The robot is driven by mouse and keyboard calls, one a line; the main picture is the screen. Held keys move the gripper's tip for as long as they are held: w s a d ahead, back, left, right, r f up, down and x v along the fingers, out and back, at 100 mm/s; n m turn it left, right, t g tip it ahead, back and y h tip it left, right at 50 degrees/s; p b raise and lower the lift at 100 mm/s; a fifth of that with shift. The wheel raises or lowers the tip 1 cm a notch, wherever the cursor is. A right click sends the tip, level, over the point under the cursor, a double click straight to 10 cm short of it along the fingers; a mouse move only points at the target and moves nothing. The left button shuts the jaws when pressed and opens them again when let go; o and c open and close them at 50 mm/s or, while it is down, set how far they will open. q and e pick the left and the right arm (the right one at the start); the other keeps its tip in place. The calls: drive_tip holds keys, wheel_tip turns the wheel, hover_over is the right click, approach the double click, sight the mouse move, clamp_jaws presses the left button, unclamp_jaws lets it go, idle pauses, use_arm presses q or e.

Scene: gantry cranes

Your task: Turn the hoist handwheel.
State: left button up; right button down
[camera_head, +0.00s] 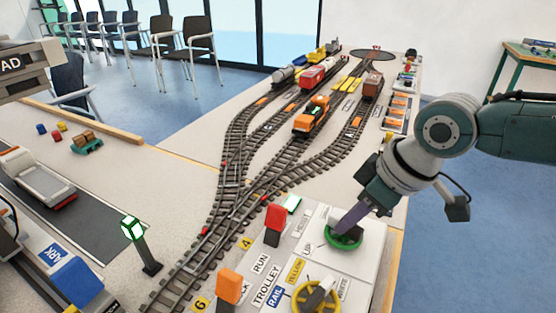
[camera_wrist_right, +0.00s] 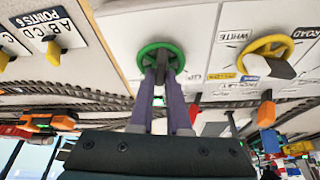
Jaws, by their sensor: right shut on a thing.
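The green handwheel (camera_head: 329,237) sits on the white control panel at the lower right, beside labels, one reading "UP". My right gripper (camera_head: 343,229) reaches down to it from the right, with its purple fingers at the wheel's middle. In the right wrist view, the green wheel (camera_wrist_right: 144,53) shows its rim, and the fingers of my right gripper (camera_wrist_right: 166,72) are shut on its dark grip. The fingers and the wrist hide part of the wheel. My left gripper is not in view.
A yellow handwheel (camera_head: 299,306) lies just nearer on the panel. Orange lever (camera_head: 229,286) and red lever (camera_head: 274,218) stand left of the wheels. Model tracks with an orange locomotive (camera_head: 311,120) run beyond. A lit green signal post (camera_head: 150,266) stands at left.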

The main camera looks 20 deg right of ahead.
drive_tip(key=shift+d+f+n+g+y+b, duration=0.1)
drive_tip(key=shift+n+g+y+b, duration=0.2)
drive_tip(key=shift+n+b, duration=0.65)
drive_tip(key=shift+n, duration=0.45)
